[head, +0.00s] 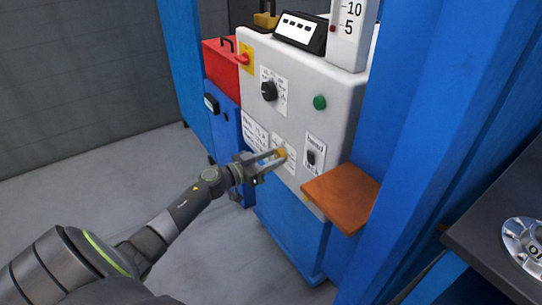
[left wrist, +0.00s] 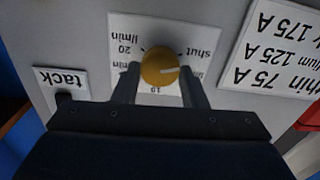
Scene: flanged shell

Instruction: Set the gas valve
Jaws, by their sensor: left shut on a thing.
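The gas valve is a round yellow knob (head: 282,153) low on the front of the pale grey machine (head: 315,100). In the left wrist view the knob (left wrist: 160,65) sits on a white scale plate (left wrist: 145,26), which appears upside down with "shut", "10" and "20 l/min" marks. A pale line on the knob points to picture right, a little below the "shut" word. My left gripper (head: 274,158) is shut on the knob, one finger on each side, as the left wrist view (left wrist: 160,80) also shows. The fingers hide parts of the scale. My right gripper is out of view.
A black dial (head: 269,91) and a green button (head: 320,102) are above the valve. A dark switch (head: 311,157), labelled "tack" in the left wrist view, is beside it. A brown shelf (head: 342,196) juts out at right. Blue posts (head: 425,120) and a dark table stand further right.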

